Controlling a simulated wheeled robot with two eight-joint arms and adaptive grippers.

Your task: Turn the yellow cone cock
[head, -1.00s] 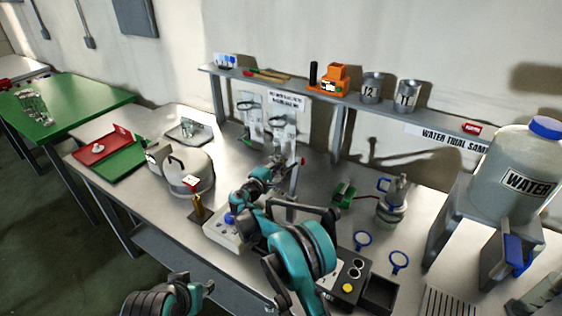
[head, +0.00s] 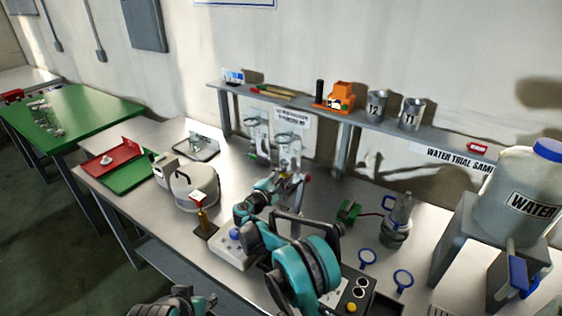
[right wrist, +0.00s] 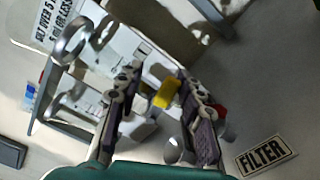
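The yellow cone cock (right wrist: 166,92) shows in the right wrist view as a small yellow block between the fingers of my right gripper (right wrist: 163,100). The fingers stand apart on either side of it, with a visible gap. In the head view my right gripper (head: 285,168) is at the clear glassware and its stand at the back of the bench, under the shelf. The cock is hidden or too small to make out there. A left arm part shows at the bottom edge of the head view, but no left fingers can be made out.
A metal vessel (head: 193,190) and a brass stand (head: 202,217) are left of the right arm. A green block (head: 348,211) and a flask (head: 396,220) are on the right. The shelf (head: 360,126) runs behind. A FILTER label (right wrist: 265,156) lies near the gripper.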

